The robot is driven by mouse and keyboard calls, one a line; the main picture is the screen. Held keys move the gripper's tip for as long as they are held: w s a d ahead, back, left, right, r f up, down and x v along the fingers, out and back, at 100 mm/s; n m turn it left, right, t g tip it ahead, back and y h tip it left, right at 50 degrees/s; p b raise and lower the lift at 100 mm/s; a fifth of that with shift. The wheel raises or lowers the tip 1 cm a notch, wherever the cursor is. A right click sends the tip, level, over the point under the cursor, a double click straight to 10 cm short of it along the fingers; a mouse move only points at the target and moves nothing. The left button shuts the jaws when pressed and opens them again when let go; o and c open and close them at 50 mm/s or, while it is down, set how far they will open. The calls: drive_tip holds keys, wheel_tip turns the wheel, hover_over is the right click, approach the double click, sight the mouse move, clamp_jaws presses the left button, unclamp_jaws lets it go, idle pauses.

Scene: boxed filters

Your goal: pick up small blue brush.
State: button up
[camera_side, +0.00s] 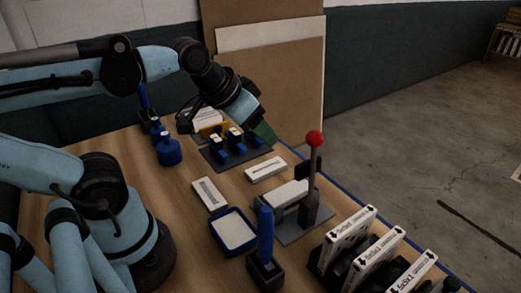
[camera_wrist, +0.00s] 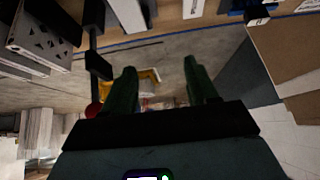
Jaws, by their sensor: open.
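A blue upright handle (camera_side: 265,232), which looks like the small blue brush, stands in a dark holder (camera_side: 266,272) at the front middle of the table. Its bristles are not visible. Another slim blue upright piece (camera_side: 144,96) stands at the back left, partly behind my arm; I cannot tell what it is. My gripper (camera_side: 263,134) is high over the far side of the table, well apart from the blue handle. In the wrist view, my gripper's two green fingers (camera_wrist: 160,85) are spread with nothing held between them. I cannot make out the brush in the wrist view.
A lever press with a red knob (camera_side: 314,139) rises right of the handle. Boxed filters (camera_side: 347,238) stand at the front right. A blue tray (camera_side: 214,228) lies left of the handle. A dark rack (camera_side: 222,163) and blue bottle (camera_side: 168,151) are farther back.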

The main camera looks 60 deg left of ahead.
wheel_tip(320, 180, up, 5)
drive_tip(key=m+g+h, duration=0.3)
drive_tip(key=m+g, duration=0.1)
drive_tip(key=m, duration=0.5)
approach(266, 232)
drive_tip(key=shift+a+x, duration=0.2)
drive_tip(key=shift+x, duration=1.7)
drive_tip(key=shift+a+x, duration=0.2)
drive_tip(key=shift+x, duration=1.7)
drive_tip(key=shift+a+x, duration=0.25)
drive_tip(key=shift+x, duration=1.65)
drive_tip(key=shift+w+f, duration=0.15)
clamp_jaws()
